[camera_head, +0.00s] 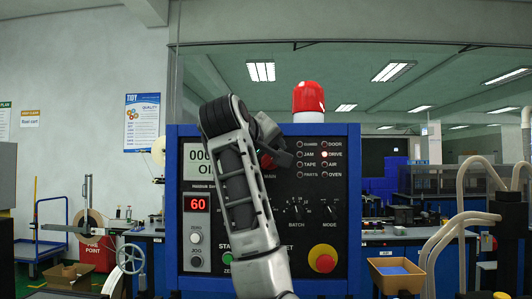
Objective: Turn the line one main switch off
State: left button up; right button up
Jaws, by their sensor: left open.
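The main switch (266,163) is a red knob on the black face of the blue-framed control panel (345,215), above a label ending in "MAIN". It is mostly hidden behind my left gripper (279,147), so its setting cannot be read. My left arm rises from the bottom across the panel's left half and bends over at the top. The left gripper is open at the knob; I cannot tell whether it touches. My right gripper is not in view.
A red beacon (308,97) stands on top of the panel. A red mushroom button on a yellow base (323,258) sits lower right, below black rotary knobs (330,210). The DRIVE lamp (324,154) looks lit. An orange bin (396,272) stands to the right.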

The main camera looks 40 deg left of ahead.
pick_arm(q)
jog(key=shift+w+a+f, duration=0.1)
jog(key=shift+w+f, duration=0.05)
jog(key=shift+w, duration=0.05)
jog(key=shift+c, duration=0.3)
jog(key=c, duration=0.9)
